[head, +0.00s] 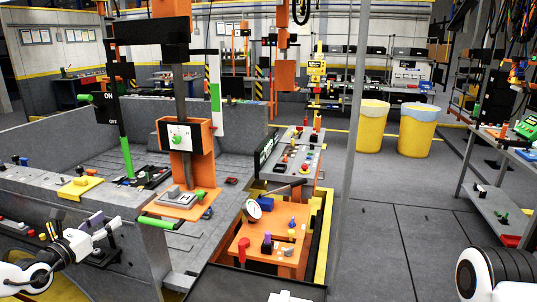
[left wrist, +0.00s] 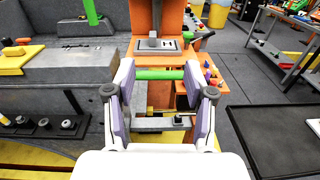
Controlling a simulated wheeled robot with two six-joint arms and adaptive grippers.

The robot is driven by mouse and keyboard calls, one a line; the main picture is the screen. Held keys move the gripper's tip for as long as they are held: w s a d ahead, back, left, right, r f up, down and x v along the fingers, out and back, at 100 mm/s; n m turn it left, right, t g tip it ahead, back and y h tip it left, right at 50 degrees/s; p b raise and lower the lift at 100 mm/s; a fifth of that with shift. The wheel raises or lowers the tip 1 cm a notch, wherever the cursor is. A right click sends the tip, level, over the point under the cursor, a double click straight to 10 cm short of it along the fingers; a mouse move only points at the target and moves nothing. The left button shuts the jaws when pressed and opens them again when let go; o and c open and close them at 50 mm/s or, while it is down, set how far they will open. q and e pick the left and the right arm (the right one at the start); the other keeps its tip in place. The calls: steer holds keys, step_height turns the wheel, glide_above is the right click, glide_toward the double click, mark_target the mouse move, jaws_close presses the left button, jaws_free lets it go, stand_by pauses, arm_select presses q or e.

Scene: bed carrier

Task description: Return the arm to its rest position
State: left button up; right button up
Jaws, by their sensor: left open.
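My left arm comes in from the lower left of the head view, with its white gripper (head: 110,230) in front of the grey machine. The gripper is open, and nothing shows held in it. A green bar handle (head: 160,222) lies just to the right of the fingers. In the left wrist view the two pale purple-padded fingers (left wrist: 160,88) stand wide apart. The green bar (left wrist: 160,74) crosses between their tips; whether they touch it I cannot tell. A white and black part of my right arm shows at the lower right of the head view; its gripper is out of view.
The grey machine bed (head: 60,150) with knobs and an orange column (head: 187,150) fills the left. An orange panel (head: 255,245) with controls stands in the middle. Yellow bins (head: 372,128) stand behind. A shelf table (head: 500,195) is at the right; the floor (head: 385,230) between is clear.

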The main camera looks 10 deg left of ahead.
arm_select(q)
steer(key=s+d+f+m+g+h, duration=0.4)
steer(key=d+f+m+g, duration=0.35)
steer(key=d+f, duration=0.45)
steer(key=s+d+f+m+g+y+b, duration=0.2)
steer(key=s+d+f+m, duration=0.3)
steer(key=s+f+m, duration=0.3)
steer(key=s+d+f+m+g+y+b, duration=0.2)
steer(key=s+d+f+m+g, duration=0.2)
steer(key=s+f+m, duration=0.5)
steer(key=s+d+f+m+g+y+b, duration=0.2)
steer(key=s+d+f+m+g, duration=0.2)
steer(key=s, duration=1)
steer(key=d+f+m, duration=0.3)
steer(key=f+m, duration=0.2)
steer(key=f, duration=0.1)
steer(key=shift+d+f, duration=0.35)
steer(key=shift+d, duration=0.05)
